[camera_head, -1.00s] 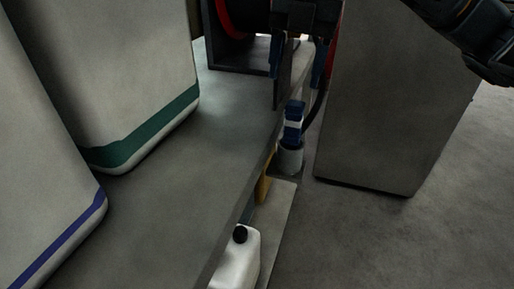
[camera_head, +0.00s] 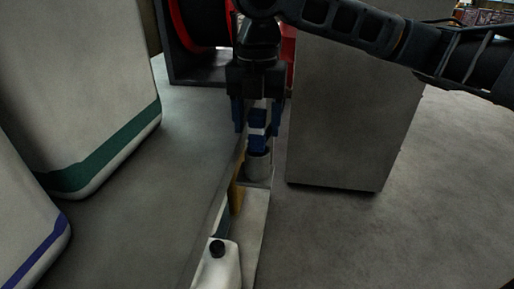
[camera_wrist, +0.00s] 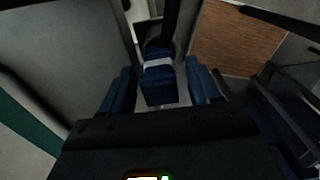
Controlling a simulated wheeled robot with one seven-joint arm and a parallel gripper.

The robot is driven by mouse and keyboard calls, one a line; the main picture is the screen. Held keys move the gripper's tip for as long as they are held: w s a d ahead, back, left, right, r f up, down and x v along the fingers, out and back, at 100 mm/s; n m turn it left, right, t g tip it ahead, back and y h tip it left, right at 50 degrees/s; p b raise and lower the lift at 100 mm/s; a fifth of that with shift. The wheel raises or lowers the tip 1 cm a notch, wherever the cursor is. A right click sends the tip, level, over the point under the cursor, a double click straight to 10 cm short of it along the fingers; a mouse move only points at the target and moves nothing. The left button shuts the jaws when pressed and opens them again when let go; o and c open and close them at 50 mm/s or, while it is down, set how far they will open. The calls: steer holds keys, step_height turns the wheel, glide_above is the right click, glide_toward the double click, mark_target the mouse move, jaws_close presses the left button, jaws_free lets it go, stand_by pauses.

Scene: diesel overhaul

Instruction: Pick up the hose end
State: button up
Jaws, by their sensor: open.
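The hose end (camera_head: 257,145) is a blue piece with a white band, standing upright in a grey cup-shaped holder (camera_head: 258,168). My gripper (camera_head: 258,118) is above and around its upper part, pointing down, with blue fingers open on either side. In the wrist view the hose end (camera_wrist: 159,88) lies between the two open fingers of my gripper (camera_wrist: 160,90), with a gap on both sides. Its lower part is hidden in the holder.
A tall grey cabinet (camera_head: 345,110) stands close to the right. A reel with red rims (camera_head: 198,25) is behind at the left. Large pale containers with a green band (camera_head: 105,155) and a purple band stand left. A white black-capped can (camera_head: 222,265) is in front. Floor at right is clear.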

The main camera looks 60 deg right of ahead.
steer(key=shift+c, duration=0.2)
jaws_close()
steer(key=shift+r, duration=0.1)
step_height(320, 180, up, 10)
steer(key=shift+r+p, duration=0.15)
steer(key=shift+p, duration=0.4)
step_height(320, 180, up, 7)
steer(key=p, duration=0.7)
stand_by(0.5)
